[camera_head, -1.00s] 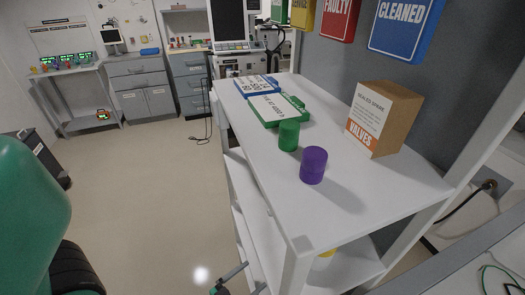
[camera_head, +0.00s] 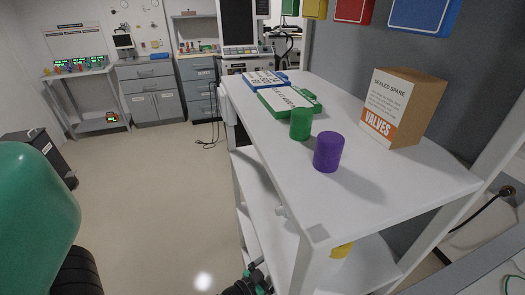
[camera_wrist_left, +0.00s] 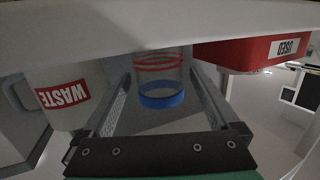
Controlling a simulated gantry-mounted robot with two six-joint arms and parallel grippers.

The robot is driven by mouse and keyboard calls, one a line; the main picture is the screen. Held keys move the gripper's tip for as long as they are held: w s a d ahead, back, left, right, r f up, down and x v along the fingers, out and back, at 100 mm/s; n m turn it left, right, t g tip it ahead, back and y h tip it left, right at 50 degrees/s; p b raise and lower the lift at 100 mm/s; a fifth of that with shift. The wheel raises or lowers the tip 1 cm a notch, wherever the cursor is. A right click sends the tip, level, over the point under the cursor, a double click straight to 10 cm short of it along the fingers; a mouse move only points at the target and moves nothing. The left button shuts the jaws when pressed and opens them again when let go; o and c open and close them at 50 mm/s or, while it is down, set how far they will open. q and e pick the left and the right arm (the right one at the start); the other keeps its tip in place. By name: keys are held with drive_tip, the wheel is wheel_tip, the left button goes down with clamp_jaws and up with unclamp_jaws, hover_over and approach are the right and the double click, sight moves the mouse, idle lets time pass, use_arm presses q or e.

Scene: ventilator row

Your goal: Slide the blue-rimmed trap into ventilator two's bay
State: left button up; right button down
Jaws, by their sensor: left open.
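The trap (camera_wrist_left: 160,80) is a clear cylinder with red rings at one end and a blue rim at the other. It shows in the left wrist view under a white board. My left gripper (camera_wrist_left: 158,74) is open, its two fingers reaching along either side of the trap; I cannot tell whether they touch it. In the head view its dark wrist is at the bottom edge beside the white rack (camera_head: 318,234), the fingertips unclear. Small units with green displays (camera_head: 80,65), probably the ventilators, stand on a far-left bench; their bays are too small to make out. My right gripper is not in view.
A waste jug (camera_wrist_left: 62,98) and a red used bin (camera_wrist_left: 250,52) flank the trap. The rack top holds a green cylinder (camera_head: 301,124), a purple cylinder (camera_head: 328,152), a valves box (camera_head: 403,107) and trays (camera_head: 312,98). The floor (camera_head: 150,190) left of the rack is clear.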

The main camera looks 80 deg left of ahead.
use_arm(q)
drive_tip(key=shift+w+a, duration=0.15)
drive_tip(key=shift+w, duration=0.15)
idle(0.4)
drive_tip(key=c, duration=1.4)
